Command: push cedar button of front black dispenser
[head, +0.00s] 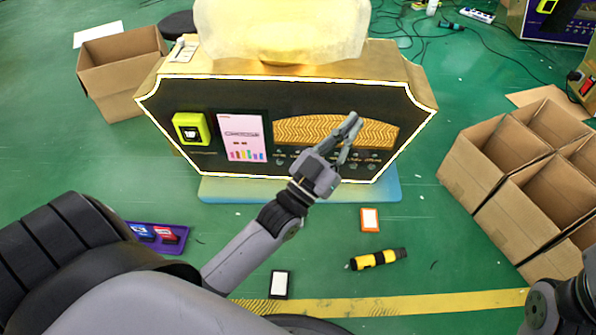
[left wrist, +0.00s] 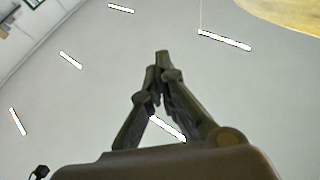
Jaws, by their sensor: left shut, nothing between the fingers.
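The black-fronted dispenser (head: 240,97) stands upright ahead of me, with a glowing edge and gold casing. A row of small round buttons (head: 372,167) runs along the lower part of its front; the labels are too small to read, so I cannot tell which is cedar. My left gripper (head: 354,120) is shut and empty, pointing up in front of the gold wavy panel (head: 300,130). Its hand and wrist hide some of the buttons. I cannot tell whether it touches the front. In the left wrist view the shut fingers (left wrist: 162,60) point toward the ceiling.
A yellow card reader (head: 191,128) and a pink screen (head: 243,137) are on the dispenser's left side. Open cardboard boxes stand right (head: 500,150) and back left (head: 115,70). A yellow-black tool (head: 377,259) and an orange-edged card (head: 369,219) lie on the green floor.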

